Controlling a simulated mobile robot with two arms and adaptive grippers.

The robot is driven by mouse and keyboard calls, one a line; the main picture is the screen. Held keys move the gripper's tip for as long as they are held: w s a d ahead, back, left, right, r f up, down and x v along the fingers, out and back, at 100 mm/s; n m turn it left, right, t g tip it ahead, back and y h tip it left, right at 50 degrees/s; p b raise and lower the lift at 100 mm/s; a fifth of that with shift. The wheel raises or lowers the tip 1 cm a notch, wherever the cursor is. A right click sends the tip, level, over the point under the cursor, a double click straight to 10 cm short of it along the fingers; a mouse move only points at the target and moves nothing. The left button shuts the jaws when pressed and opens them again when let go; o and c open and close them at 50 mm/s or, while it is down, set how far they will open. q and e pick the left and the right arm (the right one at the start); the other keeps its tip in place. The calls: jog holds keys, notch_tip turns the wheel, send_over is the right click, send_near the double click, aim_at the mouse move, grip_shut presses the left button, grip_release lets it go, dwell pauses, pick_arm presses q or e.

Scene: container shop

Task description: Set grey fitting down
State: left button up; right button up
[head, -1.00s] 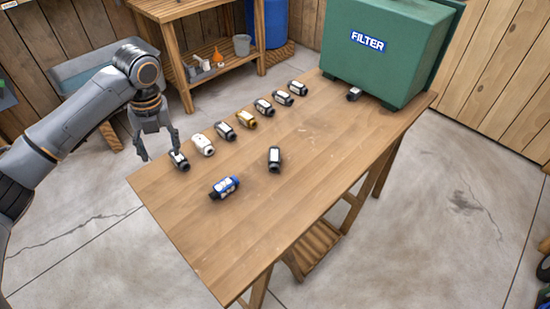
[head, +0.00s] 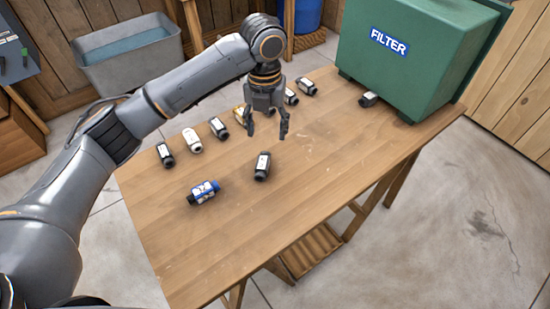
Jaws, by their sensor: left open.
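Several dark grey fittings with white labels are on the wooden table, and I cannot tell which one the task means. One dark grey fitting (head: 165,154) stands at the left end of a row, beside a white fitting (head: 191,141). Another dark grey fitting (head: 262,166) is apart from the row, near the middle of the table. My left gripper (head: 267,132) is open and empty, above the table and a little behind that middle fitting in the picture. It hides part of the row. My right gripper is not in view.
A blue fitting (head: 204,192) lies in front of the row. A yellow fitting (head: 239,116) is partly hidden in it. A green box marked FILTER (head: 420,55) stands at the table's far end, with a dark fitting (head: 368,99) beside it. The table's front is clear.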

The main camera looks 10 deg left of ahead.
pick_arm(q)
send_over(262, 162)
jog(key=f, duration=0.7)
jog(key=shift+s+d+f, duration=0.15)
jog(key=shift+d, duration=0.25)
jog(key=shift+f, duration=0.5)
jog(key=f, duration=0.3)
jog(key=f+p, duration=0.1)
jog(key=shift+a+f, duration=0.2)
jog(key=shift+a, duration=0.2)
jog(key=shift+f, duration=0.3)
grip_shut()
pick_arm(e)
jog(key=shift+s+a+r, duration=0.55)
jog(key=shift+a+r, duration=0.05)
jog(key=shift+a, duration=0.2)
